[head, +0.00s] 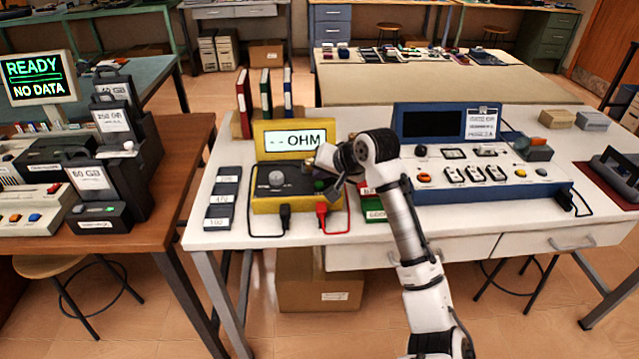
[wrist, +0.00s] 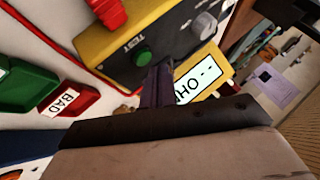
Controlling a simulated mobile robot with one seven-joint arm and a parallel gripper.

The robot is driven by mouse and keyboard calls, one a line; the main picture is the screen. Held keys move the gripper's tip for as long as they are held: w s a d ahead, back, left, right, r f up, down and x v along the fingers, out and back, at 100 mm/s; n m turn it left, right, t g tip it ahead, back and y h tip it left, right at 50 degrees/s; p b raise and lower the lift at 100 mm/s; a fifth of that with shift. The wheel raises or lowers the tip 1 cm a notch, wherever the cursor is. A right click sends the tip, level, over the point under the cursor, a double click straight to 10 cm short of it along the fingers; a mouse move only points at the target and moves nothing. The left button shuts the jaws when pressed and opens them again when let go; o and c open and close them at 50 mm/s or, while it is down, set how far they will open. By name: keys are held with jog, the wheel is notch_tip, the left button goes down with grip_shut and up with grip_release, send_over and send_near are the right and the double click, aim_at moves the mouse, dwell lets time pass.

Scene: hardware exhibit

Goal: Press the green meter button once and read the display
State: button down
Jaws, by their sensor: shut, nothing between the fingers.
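The yellow meter (head: 262,205) stands on the white table, its display (head: 294,140) reading "-- OHM". Its green button (head: 319,185) is at the right of the black front panel, close to my gripper. The wrist view shows the green button (wrist: 143,57) beside the word TEST, with the display (wrist: 205,78) partly hidden behind my fingers. My gripper (head: 331,190) is shut and empty. In the wrist view its fingertips (wrist: 163,68) appear right beside the button; I cannot tell whether they touch it.
Black and red leads plug into the meter's front. Labelled grey blocks (head: 223,198) lie left of it. Red and green trays (wrist: 70,100), the red one marked BAD, lie to its right. A blue instrument bench (head: 450,190) stands further right. Binders (head: 265,92) stand behind.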

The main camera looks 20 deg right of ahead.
aim_at(322, 189)
jog(key=shift+f, duration=0.15)
dwell(0.4)
jog(key=shift+f, duration=0.3)
jog(key=shift+f, duration=0.5)
dwell(0.8)
jog(key=shift+r, duration=0.15)
jog(key=shift+r+p, duration=0.65)
jog(key=shift+r, duration=0.15)
notch_tip(322, 189, up, 5)
jog(key=p, duration=0.4)
dwell(0.6)
